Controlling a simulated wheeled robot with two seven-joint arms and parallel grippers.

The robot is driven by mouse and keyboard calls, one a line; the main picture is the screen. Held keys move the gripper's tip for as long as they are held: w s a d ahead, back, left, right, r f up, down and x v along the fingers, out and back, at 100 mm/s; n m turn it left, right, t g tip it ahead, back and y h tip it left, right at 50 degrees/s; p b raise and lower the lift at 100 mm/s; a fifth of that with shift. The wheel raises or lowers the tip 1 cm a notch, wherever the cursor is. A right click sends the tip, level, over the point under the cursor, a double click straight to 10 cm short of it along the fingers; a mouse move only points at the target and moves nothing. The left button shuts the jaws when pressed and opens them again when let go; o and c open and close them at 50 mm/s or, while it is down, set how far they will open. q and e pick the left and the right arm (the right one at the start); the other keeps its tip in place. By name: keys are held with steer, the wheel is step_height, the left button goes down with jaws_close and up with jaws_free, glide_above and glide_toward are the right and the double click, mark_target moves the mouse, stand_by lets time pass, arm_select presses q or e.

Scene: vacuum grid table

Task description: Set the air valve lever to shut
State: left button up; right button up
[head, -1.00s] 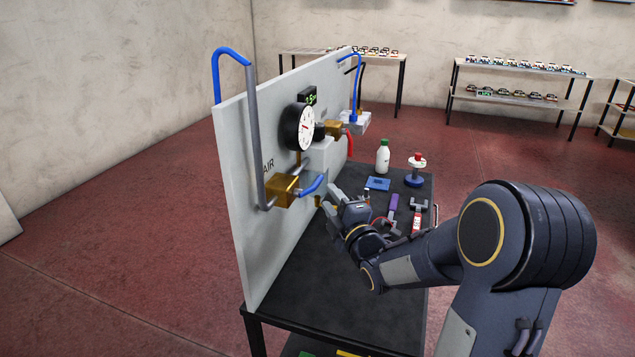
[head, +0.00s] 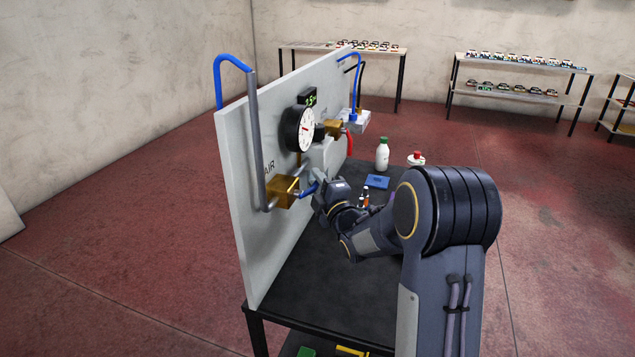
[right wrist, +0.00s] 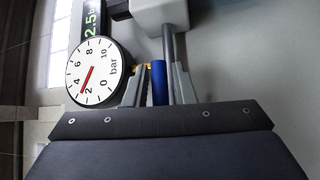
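The brass air valve (head: 283,191) is on the upright grey panel, under the word AIR. Its blue lever (head: 308,190) points right, away from the valve body, in the head view. My right gripper (head: 318,190) is at the lever's outer end. In the right wrist view the blue lever (right wrist: 159,83) stands between my two fingers (right wrist: 160,88), with narrow gaps seeming to show beside it, so the gripper looks open around it. The round gauge (right wrist: 97,72) has a red needle between 2 and 4 bar. My left gripper is not in view.
A second brass valve with a red lever (head: 349,142) is farther along the panel. A grey pipe (head: 254,140) runs down to the air valve. A white bottle (head: 382,156) and a blue box (head: 377,182) stand on the black table (head: 315,290). The table's near end is clear.

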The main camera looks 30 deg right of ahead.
jaws_close()
